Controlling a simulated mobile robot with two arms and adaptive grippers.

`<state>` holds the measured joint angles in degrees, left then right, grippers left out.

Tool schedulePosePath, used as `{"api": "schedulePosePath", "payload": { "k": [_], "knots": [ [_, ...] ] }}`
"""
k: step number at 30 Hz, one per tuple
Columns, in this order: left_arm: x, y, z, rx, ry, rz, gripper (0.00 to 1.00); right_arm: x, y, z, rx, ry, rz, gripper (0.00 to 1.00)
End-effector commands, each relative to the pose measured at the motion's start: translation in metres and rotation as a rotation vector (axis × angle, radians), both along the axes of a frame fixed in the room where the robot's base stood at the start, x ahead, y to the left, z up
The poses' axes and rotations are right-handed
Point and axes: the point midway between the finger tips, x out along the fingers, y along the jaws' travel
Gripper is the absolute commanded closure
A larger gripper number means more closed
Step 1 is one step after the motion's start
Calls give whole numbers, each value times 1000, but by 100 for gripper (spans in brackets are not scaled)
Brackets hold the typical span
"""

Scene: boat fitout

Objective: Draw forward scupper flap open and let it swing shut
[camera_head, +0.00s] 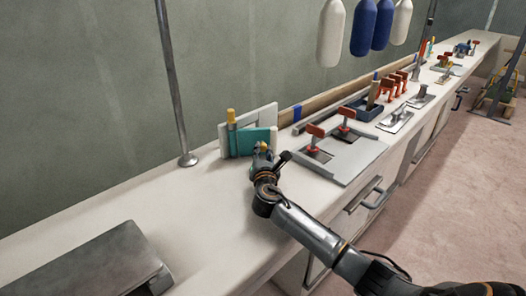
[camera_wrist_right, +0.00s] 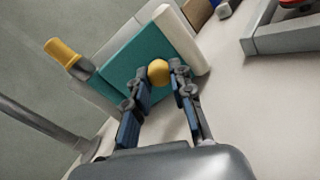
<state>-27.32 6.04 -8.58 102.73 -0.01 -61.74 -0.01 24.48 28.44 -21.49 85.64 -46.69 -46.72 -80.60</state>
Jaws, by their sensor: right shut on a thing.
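The scupper flap is a teal panel (camera_head: 243,144) in front of an upright white backing plate (camera_head: 265,117) on the counter. It also shows in the right wrist view (camera_wrist_right: 120,72). A round yellow knob (camera_wrist_right: 158,72) stands on the flap's face. My right gripper (camera_wrist_right: 157,80) is shut on the knob, with one finger on each side of it. In the head view my right gripper (camera_head: 264,157) is in front of the flap and hides part of it. I cannot tell how far the flap stands open. My left gripper is not in view.
A yellow-capped post (camera_head: 231,120) stands beside the flap. A grey plate with red-handled fittings (camera_head: 345,158) lies right of my gripper. A grey box (camera_head: 90,265) sits front left. The counter between is clear.

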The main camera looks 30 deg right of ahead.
Motion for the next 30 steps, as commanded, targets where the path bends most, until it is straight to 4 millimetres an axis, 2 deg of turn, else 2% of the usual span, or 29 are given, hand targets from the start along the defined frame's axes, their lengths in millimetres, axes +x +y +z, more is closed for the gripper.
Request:
{"api": "schedulePosePath", "payload": {
  "k": [1, 4, 13, 17, 30],
  "knots": [
    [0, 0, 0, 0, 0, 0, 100, 0, 1, 0, 0, 0, 1, 73],
    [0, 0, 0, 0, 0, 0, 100, 0, 1, 0, 0, 0, 2, 54],
    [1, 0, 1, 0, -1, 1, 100, -1, 1, 0, 0, 0, 1, 54],
    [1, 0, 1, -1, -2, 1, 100, -8, 5, -1, 0, 1, 3, 54],
    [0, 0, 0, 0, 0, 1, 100, -84, 47, -1, 1, 2, 4, 54]
  ]
}}
